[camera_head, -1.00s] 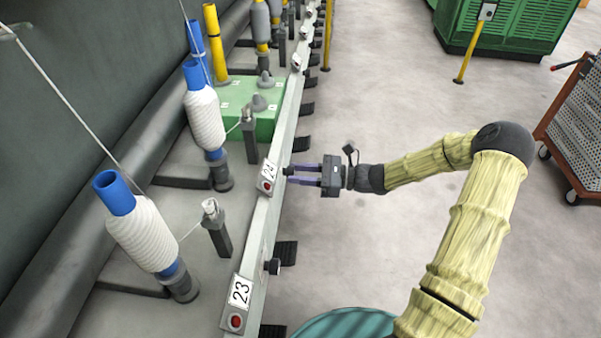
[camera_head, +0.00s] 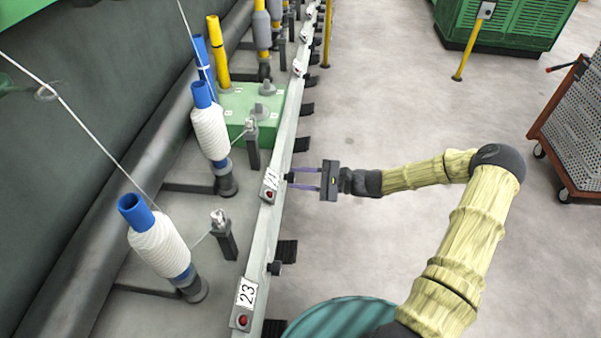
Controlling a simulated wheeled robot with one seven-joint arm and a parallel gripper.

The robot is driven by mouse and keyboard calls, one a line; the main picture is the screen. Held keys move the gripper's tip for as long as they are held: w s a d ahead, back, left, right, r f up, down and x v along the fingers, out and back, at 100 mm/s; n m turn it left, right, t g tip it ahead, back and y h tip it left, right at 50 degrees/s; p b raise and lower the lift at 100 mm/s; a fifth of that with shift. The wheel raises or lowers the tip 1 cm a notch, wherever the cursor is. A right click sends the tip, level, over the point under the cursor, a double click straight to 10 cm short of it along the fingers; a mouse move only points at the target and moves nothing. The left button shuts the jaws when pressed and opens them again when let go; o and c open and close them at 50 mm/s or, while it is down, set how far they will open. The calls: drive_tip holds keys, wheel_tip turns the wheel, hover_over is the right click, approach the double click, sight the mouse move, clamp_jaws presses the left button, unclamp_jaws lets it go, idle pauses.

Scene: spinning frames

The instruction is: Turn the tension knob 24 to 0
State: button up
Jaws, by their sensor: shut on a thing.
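The tag with the number 24 (camera_head: 270,180) and a red button (camera_head: 269,195) sits on the pale rail, left of my gripper. The small dark tension knob 24 (camera_head: 290,177) sticks out of the rail's right side beside this tag. My gripper (camera_head: 293,180) comes from the right, its two purple fingers pointing left at the rail. It is shut on the knob, with one finger above it and one below it in the picture. The knob's pointer and scale are too small to read.
The rail (camera_head: 257,246) runs along the machine. Tag 23 (camera_head: 247,292) and its knob (camera_head: 274,268) are nearer. White bobbins (camera_head: 210,133) stand left of the rail. A teal round thing (camera_head: 340,320) is at the bottom. Open floor lies right; a cart (camera_head: 575,130) stands far right.

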drive_tip(key=shift+n+p, duration=0.55)
drive_tip(key=shift+n, duration=0.65)
drive_tip(key=o, duration=1)
drive_tip(key=shift+d, duration=0.15)
drive_tip(key=s+d+p, duration=0.1)
drive_tip(key=d, duration=0.4)
drive_tip(key=s+d+p, duration=0.1)
drive_tip(key=d, duration=0.5)
drive_tip(key=s+d+p, duration=0.1)
drive_tip(key=d, duration=0.5)
drive_tip(key=shift+s, duration=0.2)
